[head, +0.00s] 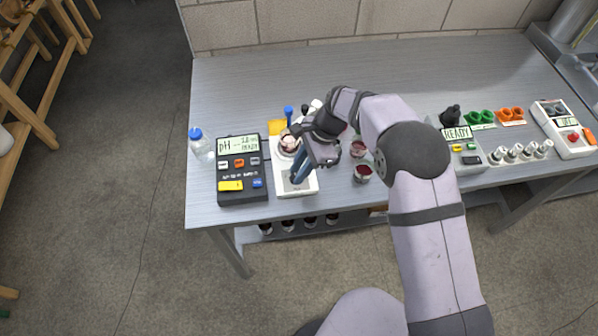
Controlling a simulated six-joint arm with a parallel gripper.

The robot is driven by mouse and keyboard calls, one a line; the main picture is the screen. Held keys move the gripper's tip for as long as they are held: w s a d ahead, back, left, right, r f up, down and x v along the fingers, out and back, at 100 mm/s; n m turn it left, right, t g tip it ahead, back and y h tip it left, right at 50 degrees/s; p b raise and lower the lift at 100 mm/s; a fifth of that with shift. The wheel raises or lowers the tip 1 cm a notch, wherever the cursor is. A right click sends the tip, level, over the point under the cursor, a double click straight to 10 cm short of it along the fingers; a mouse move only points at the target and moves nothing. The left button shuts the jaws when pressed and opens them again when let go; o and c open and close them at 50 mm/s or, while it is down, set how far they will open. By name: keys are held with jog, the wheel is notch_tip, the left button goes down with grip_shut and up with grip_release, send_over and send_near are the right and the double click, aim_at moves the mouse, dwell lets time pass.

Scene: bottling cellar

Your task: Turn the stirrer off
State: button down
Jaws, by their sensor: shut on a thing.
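The stirrer (284,188) is a small white box on the bench, just right of the pH meter. A glass vessel (289,143) with pinkish contents stands on its rear part. My gripper (297,177) comes down from the right over the front of the stirrer, with its blue-grey fingers pointing down at the front control. The fingers are shut on the stirrer's knob, which they almost wholly hide. I cannot make out the knob's position or any marking on it.
A dark pH meter (239,190) stands close on the left, with a clear blue-capped bottle (199,145) beyond it. Small glasses of red liquid (362,173) stand close on the right. A device reading READY (457,134) is farther right. The bench behind is mostly clear.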

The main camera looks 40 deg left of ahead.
jog(key=n+h+b, duration=0.1)
jog(key=n, duration=0.1)
jog(key=n+h+b, duration=0.1)
jog(key=n, duration=0.2)
jog(key=shift+w+a+n+g, duration=0.15)
jog(key=shift+a+n+g, duration=0.05)
jog(key=shift+n+g, duration=0.1)
dwell(0.4)
jog(key=c, duration=1.6)
grip_release()
jog(key=shift+o, duration=0.2)
jog(key=b+v, duration=0.1)
jog(key=v, duration=0.6)
jog(key=shift+r+b, duration=0.15)
jog(key=shift+b, duration=0.25)
jog(key=shift+w+a, duration=0.1)
